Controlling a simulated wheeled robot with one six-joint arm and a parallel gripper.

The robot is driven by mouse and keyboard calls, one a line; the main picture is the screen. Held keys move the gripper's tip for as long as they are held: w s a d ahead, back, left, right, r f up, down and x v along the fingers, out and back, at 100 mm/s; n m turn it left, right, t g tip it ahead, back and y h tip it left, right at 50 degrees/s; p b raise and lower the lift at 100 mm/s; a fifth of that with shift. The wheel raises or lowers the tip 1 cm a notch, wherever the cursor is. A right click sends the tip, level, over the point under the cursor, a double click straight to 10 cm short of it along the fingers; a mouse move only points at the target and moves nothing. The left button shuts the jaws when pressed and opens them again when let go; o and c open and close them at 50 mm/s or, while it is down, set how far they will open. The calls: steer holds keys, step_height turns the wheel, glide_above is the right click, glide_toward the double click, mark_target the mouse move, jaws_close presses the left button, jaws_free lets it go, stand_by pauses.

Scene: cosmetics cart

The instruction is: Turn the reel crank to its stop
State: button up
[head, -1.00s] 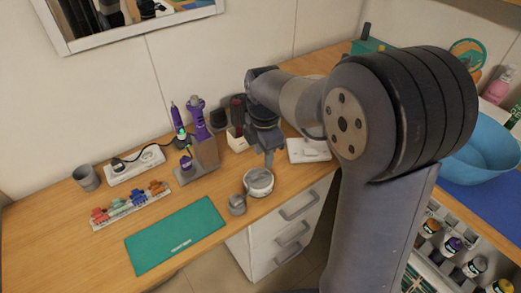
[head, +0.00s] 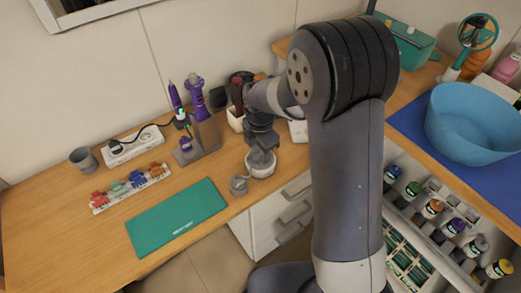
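A round white and grey piece (head: 261,170) sits near the front edge of the wooden desk, and it looks like the reel. A small grey cylinder (head: 239,186) stands close to its left; I cannot tell whether it is joined to it. My gripper (head: 262,157) points down over the top of the round piece and hides much of it. The crank cannot be made out. The fingers are small and grey, and I cannot tell whether they are apart, closed or touching anything.
A green mat (head: 177,218) lies front left, with a strip of coloured clips (head: 130,189) behind it. A tool holder (head: 202,140) stands left of my gripper. White drawers (head: 280,218) are below the desk edge. A blue basin (head: 475,125) stands at right.

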steer(key=shift+f, duration=0.1)
jaws_close()
stand_by(0.4)
